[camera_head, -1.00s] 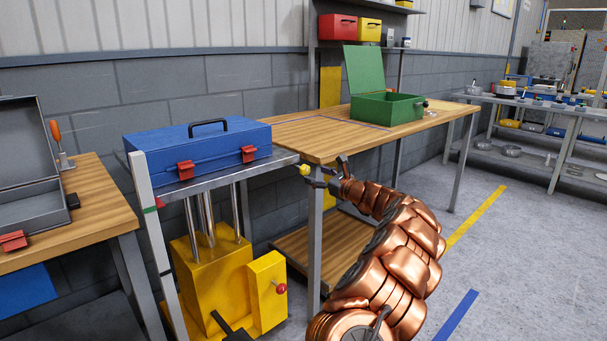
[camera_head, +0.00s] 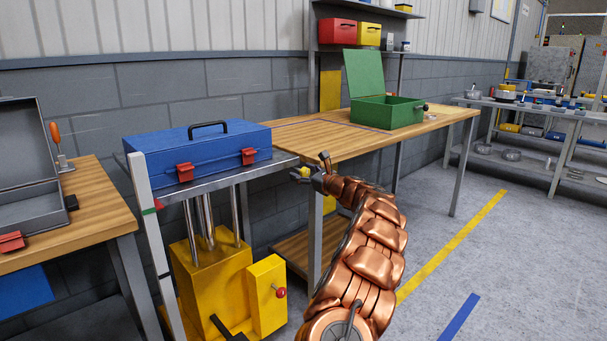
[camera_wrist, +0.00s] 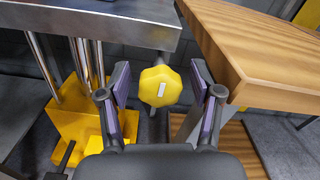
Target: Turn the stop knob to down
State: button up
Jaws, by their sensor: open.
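A yellow lobed knob (camera_wrist: 161,85) with a small white mark on its face sits in the middle of the wrist view, at the end of the grey lift platform's edge. I take it to be the stop knob. The knob also shows small in the head view (camera_head: 304,172), partly hidden by my gripper. My gripper (camera_head: 310,168) is open, with one finger on each side of the knob. In the wrist view, gaps show between the knob and both fingers (camera_wrist: 160,80).
A blue toolbox (camera_head: 200,154) lies on the lift platform (camera_head: 222,177), above a yellow lift base (camera_head: 207,275) with a red-knobbed box. A wooden workbench (camera_head: 290,135) bearing a green open box (camera_head: 388,112) stands close on the right. Floor is clear at right.

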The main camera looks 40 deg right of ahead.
jog(key=c, duration=1.2)
jog(key=shift+o, duration=0.2)
jog(key=n+b, duration=0.2)
jog(key=n, duration=0.2)
jog(key=shift+f+n, duration=0.15)
jog(key=shift+n, duration=0.25)
jog(key=n+b, duration=0.2)
jog(key=n, duration=0.1)
jog(key=shift+n, duration=0.4)
jog(key=n+b, duration=0.4)
jog(key=n, duration=0.1)
jog(key=shift+f, duration=0.1)
jog(key=shift+r+n+b, duration=0.2)
jog(key=shift+n+b, duration=1.2)
jog(key=shift+n, duration=0.8)
